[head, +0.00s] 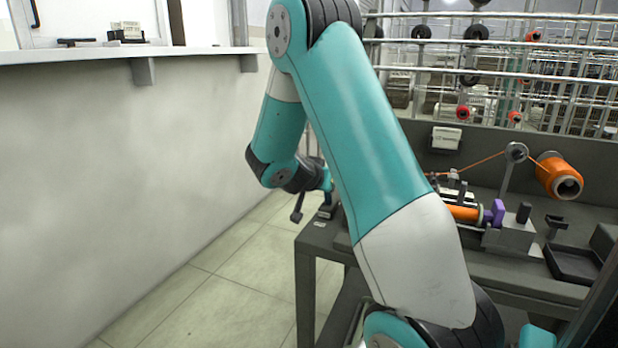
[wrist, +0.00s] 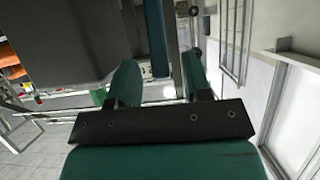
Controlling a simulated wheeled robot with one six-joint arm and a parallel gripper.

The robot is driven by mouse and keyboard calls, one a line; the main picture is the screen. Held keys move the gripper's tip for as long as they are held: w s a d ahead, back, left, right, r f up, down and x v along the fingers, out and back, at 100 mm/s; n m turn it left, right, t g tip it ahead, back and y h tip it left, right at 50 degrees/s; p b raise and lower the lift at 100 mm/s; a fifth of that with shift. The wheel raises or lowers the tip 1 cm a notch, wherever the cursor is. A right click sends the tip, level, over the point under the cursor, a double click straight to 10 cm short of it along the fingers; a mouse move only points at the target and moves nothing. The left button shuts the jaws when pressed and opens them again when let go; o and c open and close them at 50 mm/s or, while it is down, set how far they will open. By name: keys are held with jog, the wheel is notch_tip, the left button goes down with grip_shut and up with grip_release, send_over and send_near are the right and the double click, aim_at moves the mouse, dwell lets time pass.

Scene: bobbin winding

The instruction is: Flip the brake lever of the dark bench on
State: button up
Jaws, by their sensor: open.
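The dark bench (head: 312,238) stands at the right in the head view, its near left corner beside my forearm. A small dark block (head: 327,211) sits at that corner, just under my gripper. My gripper (wrist: 160,64) shows two teal fingers apart in the wrist view. A narrow dark upright bar (wrist: 155,38), perhaps the brake lever, shows between the fingers; I cannot tell whether it touches them. In the head view my arm's end hides most of this spot, so the lever's position is unclear.
On the bench are an orange spool (head: 558,177), a guide pulley (head: 516,152), an orange-wound bobbin with a purple part (head: 498,212) and a dark tray (head: 575,263). A pale counter wall (head: 120,180) is at the left. The tiled floor between is clear.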

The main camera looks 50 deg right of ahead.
jog(key=v, duration=1.5)
jog(key=shift+a, duration=0.3)
jog(key=shift+s, duration=0.1)
jog(key=s+a+f+n+y, duration=0.3)
jog(key=a+n+y, duration=0.3)
jog(key=a, duration=0.5)
jog(key=s+a+f+n+y, duration=0.2)
jog(key=a+n+y, duration=0.4)
jog(key=a, duration=0.4)
jog(key=s+a+r+n+g+y, duration=0.3)
jog(key=s+a+r+n+y, duration=0.1)
jog(key=s+a+n, duration=0.65)
notch_tip(320, 180, up, 13)
jog(key=a+p, duration=0.1)
jog(key=p, duration=1.2)
jog(key=shift+s+r, duration=0.2)
jog(key=shift+s, duration=0.05)
jog(key=shift+m, duration=0.25)
